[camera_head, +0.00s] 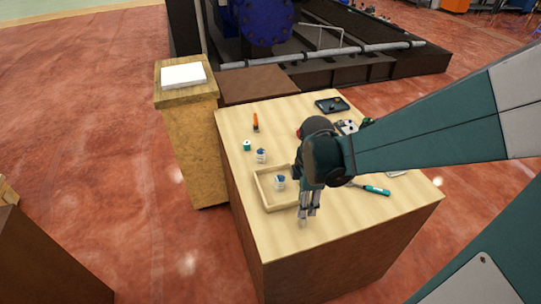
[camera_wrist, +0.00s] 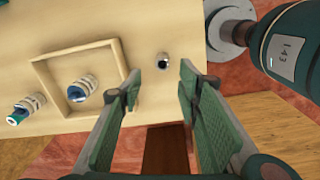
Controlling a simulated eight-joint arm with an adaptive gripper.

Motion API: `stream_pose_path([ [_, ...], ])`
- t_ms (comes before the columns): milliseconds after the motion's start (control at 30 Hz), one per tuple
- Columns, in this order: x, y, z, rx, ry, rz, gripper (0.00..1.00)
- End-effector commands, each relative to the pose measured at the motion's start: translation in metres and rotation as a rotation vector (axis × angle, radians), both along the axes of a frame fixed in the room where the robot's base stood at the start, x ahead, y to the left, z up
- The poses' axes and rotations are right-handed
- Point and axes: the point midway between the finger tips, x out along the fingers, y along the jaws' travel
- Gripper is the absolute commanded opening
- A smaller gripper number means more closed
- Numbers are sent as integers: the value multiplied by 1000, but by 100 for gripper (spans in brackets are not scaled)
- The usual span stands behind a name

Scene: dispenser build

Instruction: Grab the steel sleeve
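A small steel sleeve (camera_wrist: 163,60), a short hollow ring with a dark opening, stands on the wooden table top near its edge in the wrist view. My gripper (camera_wrist: 160,80) is open, with its two green fingers on either side of the sleeve's place in the picture and empty space between them. I cannot tell the exact height gap, but the sleeve looks beyond the fingertips and untouched. In the head view my gripper (camera_head: 308,208) points down at the table's front, just right of the tray; the sleeve is not clearly distinguishable there.
A shallow wooden tray (camera_head: 267,207) holds a silver and blue part (camera_head: 280,183). A similar part (camera_head: 261,156) and a teal piece (camera_head: 247,145) stand behind it. An orange-handled tool (camera_head: 255,122), a teal-handled tool (camera_head: 375,190) and a dark tray (camera_head: 332,105) lie elsewhere.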

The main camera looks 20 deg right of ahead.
Motion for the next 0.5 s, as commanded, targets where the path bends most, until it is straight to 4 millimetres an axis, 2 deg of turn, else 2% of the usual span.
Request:
stream_pose_path([
  [200,0,-4,-11,4,27,62,34],
  [500,-1,-4,-12,4,30,69,34],
])
